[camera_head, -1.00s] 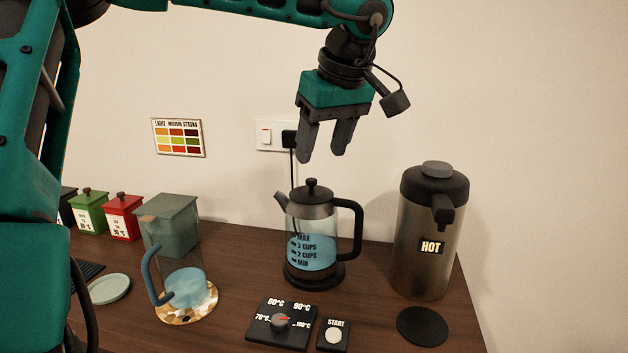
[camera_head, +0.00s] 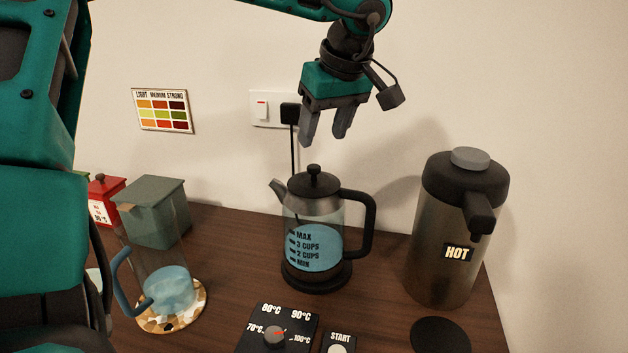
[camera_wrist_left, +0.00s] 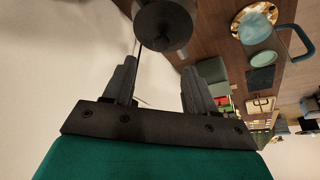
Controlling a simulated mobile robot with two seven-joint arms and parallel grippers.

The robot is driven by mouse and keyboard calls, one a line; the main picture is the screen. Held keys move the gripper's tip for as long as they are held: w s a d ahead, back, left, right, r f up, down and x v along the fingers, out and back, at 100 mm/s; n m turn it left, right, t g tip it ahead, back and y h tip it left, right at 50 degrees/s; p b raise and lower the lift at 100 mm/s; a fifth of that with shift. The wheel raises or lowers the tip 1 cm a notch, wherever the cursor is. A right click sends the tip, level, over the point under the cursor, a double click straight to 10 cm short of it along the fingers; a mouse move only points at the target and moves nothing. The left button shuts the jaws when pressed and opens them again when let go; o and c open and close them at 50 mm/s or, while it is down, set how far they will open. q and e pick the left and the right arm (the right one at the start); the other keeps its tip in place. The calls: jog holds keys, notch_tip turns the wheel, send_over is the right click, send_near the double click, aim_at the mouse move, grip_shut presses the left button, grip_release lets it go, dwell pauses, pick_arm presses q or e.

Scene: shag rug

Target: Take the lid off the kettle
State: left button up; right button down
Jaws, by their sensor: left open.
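The kettle (camera_head: 315,240) is glass with a black handle on its right and blue water inside. It stands on a black base (camera_head: 316,278). Its lid (camera_head: 314,183) is on, with a black knob on top. My left gripper (camera_head: 324,138) is open and empty, pointing down above the lid, with a gap between fingertips and knob. In the left wrist view the dark round lid (camera_wrist_left: 163,24) shows beyond the fingertips, and the open fingers (camera_wrist_left: 158,70) hold nothing. My right gripper is not in view.
A steel hot-water dispenser (camera_head: 448,235) stands right of the kettle. A glass jug (camera_head: 165,280) sits left on a patterned coaster (camera_head: 192,313). A green-grey box (camera_head: 152,212) is behind it. A temperature dial panel (camera_head: 277,330) and start button (camera_head: 339,347) lie in front.

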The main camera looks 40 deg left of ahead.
aim_at(314, 166)
pick_arm(q)
jog(key=x, duration=0.7)
jog(key=shift+s+d+f, duration=0.1)
jog(key=shift+f, duration=0.15)
jog(key=shift+c, duration=0.3)
grip_shut()
